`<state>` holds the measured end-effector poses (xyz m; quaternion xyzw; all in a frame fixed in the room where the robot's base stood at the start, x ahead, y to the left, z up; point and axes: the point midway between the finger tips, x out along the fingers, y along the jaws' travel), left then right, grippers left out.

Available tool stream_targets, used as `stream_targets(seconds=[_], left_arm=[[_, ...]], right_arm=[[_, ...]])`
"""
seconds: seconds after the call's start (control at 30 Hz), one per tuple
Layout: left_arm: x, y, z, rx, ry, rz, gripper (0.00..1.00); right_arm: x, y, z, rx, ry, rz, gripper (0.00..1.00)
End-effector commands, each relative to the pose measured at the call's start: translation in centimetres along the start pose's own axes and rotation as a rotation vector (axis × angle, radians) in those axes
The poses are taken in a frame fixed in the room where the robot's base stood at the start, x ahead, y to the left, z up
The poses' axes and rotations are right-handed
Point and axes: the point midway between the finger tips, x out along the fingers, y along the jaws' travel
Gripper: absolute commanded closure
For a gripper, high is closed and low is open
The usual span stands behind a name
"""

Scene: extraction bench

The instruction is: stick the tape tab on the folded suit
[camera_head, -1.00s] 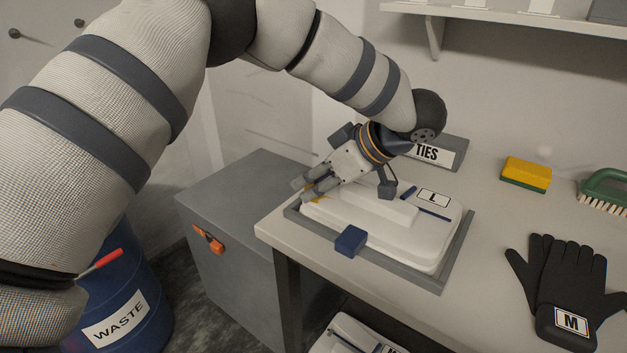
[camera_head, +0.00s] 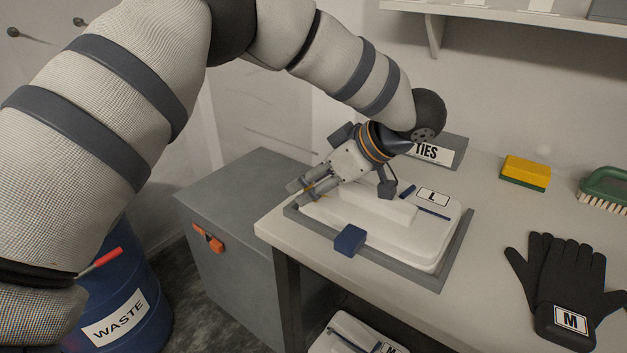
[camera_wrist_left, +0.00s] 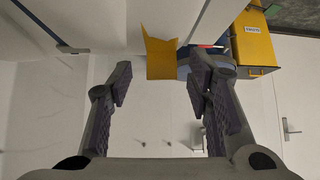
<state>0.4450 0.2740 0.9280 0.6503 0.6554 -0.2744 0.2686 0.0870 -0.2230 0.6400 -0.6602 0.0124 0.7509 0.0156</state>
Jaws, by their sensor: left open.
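The folded suit (camera_head: 440,225) is a white pack with an L label, lying in a shallow grey tray (camera_head: 425,279). My left gripper (camera_head: 302,192) is over the suit's left end, fingers apart. The tape tab shows as a thin orange-yellow sliver (camera_head: 309,188) near the fingertips, mostly hidden. In the left wrist view the yellow tab (camera_wrist_left: 160,58) lies between and beyond the open fingers, not gripped. Its far end meets a white surface, likely the suit (camera_wrist_left: 110,18); I cannot tell whether it is stuck flat. My right gripper is not in view.
A blue block (camera_head: 350,240) sits at the tray's front edge. A TIES-labelled holder (camera_head: 457,157) stands behind. A yellow-green sponge (camera_head: 526,172), a brush (camera_head: 606,188) and black gloves (camera_head: 565,280) lie to the right. A grey cabinet (camera_head: 230,210) and blue waste drum (camera_head: 125,300) stand left.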

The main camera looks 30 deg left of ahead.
Motion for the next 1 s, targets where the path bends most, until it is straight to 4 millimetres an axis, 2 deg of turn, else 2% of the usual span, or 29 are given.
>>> stream_targets(seconds=[0.13,0.4,0.5,0.63,0.83,0.87,1.0], left_arm=[[-2.5,0.1,0.0,-0.001,0.000,0.005,0.54],[-9.5,0.0,0.0,-0.001,0.000,0.003,0.54],[-11.1,0.0,0.0,0.000,0.001,0.002,0.54],[-11.9,0.0,0.1,0.001,0.000,0.000,0.54],[-11.9,0.0,0.1,0.001,0.000,0.000,0.54],[-11.9,0.0,0.0,0.001,-0.001,0.000,0.59],[-10.9,0.1,-0.4,0.114,-0.082,-0.016,0.91]], right_arm=[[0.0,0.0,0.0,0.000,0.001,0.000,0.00],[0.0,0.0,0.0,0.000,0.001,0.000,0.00],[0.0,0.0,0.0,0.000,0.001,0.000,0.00],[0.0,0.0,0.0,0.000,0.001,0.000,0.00],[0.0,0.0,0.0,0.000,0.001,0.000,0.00],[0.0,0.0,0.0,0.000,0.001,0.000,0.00],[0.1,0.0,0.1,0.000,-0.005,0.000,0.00]])
